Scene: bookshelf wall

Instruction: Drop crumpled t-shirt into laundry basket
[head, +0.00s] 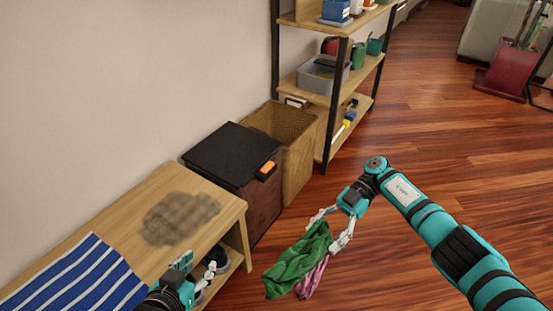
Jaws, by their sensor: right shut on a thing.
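A crumpled green cloth (297,262), which looks like the t-shirt, hangs from my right gripper (328,230), with a pink part (312,279) below it. The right gripper is shut on it, in front of the bench and above the floor. Two bins stand along the wall: an open, tan woven basket (297,160) and a dark brown bin with a black lid (262,198) and an orange tag. The cloth is nearer than both bins and apart from them. My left gripper (188,270) is at the bench's front edge, partly cut off; its jaws are unclear.
A wooden bench (130,225) with a dark smudge and a blue-and-white striped cloth (82,280) runs along the wall. A shelf rack (330,98) with boxes and pots stands right behind the open basket. The wooden floor (430,140) at right is largely clear.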

